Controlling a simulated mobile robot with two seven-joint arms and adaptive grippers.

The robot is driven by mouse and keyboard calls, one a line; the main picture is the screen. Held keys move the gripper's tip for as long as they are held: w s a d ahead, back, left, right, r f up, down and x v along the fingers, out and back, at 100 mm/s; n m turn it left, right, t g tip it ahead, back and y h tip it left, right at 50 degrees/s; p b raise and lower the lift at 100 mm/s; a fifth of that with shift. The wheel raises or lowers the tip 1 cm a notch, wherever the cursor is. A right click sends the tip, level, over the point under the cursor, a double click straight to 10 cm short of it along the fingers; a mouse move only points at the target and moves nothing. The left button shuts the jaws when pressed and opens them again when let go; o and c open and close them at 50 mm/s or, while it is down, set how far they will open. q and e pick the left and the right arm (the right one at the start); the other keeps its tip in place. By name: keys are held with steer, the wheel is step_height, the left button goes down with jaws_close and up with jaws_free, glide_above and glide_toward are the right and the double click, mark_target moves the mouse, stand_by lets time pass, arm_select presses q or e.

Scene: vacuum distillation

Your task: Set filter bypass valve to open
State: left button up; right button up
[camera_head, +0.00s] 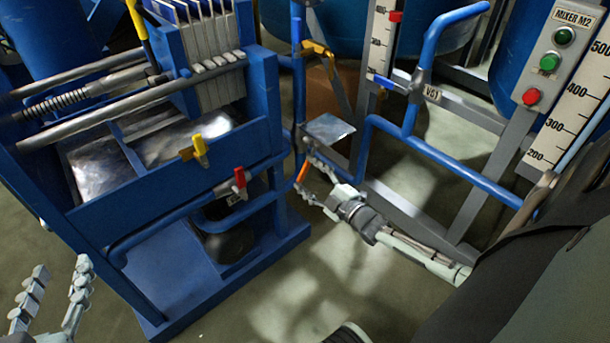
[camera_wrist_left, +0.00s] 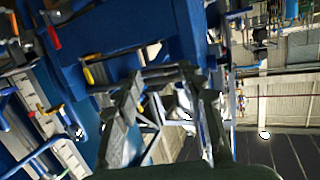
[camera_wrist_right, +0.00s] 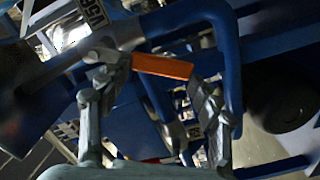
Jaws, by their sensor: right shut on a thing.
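An orange valve handle (camera_head: 302,172) sits on blue pipework beside the filter press, near the middle of the head view. My right gripper (camera_head: 308,178) is shut on this handle. In the right wrist view the orange handle (camera_wrist_right: 162,66) lies between the two fingers, near the tips, beside a blue pipe with a partly readable white tag (camera_wrist_right: 90,12). I cannot read a name marking it as the filter bypass valve. My left gripper (camera_head: 52,300) is open and empty at the lower left; its spread fingers also show in the left wrist view (camera_wrist_left: 165,105).
The blue filter press frame (camera_head: 175,190) fills the left, with a yellow handle (camera_head: 200,148) and a red handle (camera_head: 240,178). Blue pipes (camera_head: 440,155) and a grey frame with a VS1 tag (camera_head: 432,93) stand right. A mixer panel (camera_head: 549,62) is upper right. Floor lies open below.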

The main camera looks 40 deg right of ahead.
steer(key=d+n, duration=0.1)
steer(key=n, duration=0.1)
steer(key=d+f+n+b, duration=0.1)
steer(key=n+b, duration=0.1)
steer(key=n, duration=0.1)
steer(key=shift+w+d+f+n, duration=0.25)
steer(key=shift+w+d+n, duration=0.05)
steer(key=shift+w+d, duration=0.1)
arm_select(q)
steer(key=s+d+r+t+h, duration=0.1)
steer(key=d+r+t, duration=0.1)
steer(key=r, duration=0.4)
steer(key=s+d+r+t+h, duration=0.1)
steer(key=d+r+t+h, duration=0.1)
steer(key=r+t, duration=0.2)
steer(key=shift+r+h, duration=0.3)
steer(key=shift+r, duration=0.55)
arm_select(e)
steer(key=shift+d+n, duration=0.2)
steer(key=shift+n, duration=0.1)
arm_select(q)
steer(key=shift+d, duration=0.1)
arm_select(e)
steer(key=o, duration=1.4)
steer(key=shift+o, duration=1.3)
steer(key=shift+w+a+f, duration=0.1)
steer(key=shift+w, duration=0.05)
arm_select(q)
steer(key=shift+w, duration=0.1)
